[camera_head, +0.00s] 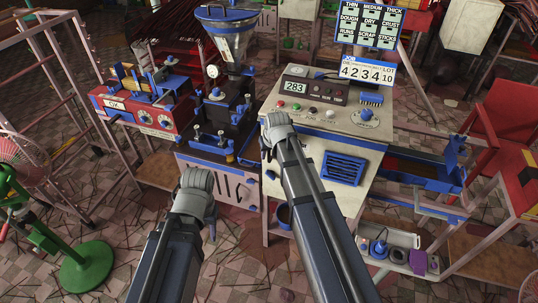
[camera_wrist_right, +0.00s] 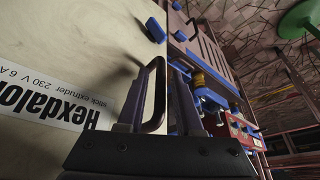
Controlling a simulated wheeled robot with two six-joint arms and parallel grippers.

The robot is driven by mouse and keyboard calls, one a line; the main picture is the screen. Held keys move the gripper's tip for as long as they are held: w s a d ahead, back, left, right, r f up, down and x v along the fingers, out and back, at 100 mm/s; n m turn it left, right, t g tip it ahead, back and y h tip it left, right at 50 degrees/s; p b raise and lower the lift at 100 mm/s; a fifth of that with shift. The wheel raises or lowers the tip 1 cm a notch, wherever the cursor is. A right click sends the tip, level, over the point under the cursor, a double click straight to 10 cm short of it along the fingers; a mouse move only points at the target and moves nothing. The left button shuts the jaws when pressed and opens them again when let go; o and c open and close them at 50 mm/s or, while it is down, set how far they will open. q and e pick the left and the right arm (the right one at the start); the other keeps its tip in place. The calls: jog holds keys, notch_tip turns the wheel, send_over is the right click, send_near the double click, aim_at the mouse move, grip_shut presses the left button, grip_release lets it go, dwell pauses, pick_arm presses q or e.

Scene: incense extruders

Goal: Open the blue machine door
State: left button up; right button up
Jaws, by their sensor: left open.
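The blue-trimmed machine has a cream cabinet (camera_head: 330,135) in the middle of the head view. Its front carries a blue louvred panel (camera_head: 343,168). In the right wrist view, a cream panel (camera_wrist_right: 60,50) carries a "Hexdalon" label and a dark loop handle (camera_wrist_right: 158,85) near its edge. I cannot tell which panel is the door. My right gripper (camera_head: 266,156) is at the cabinet's left edge; in the wrist view its fingers (camera_wrist_right: 155,105) are apart around the handle, contact unclear. My left gripper (camera_head: 211,230) is open, low and left of the cabinet, its fingers mostly hidden.
A red machine (camera_head: 145,108) and a black extruder with a hopper (camera_head: 228,40) stand left of the cabinet. A green stand (camera_head: 86,265) is at lower left. A blue trough (camera_head: 420,172) juts out right, near a red chair (camera_head: 505,125). Littered floor lies in front.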

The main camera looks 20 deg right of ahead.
grip_shut()
dwell(1.1)
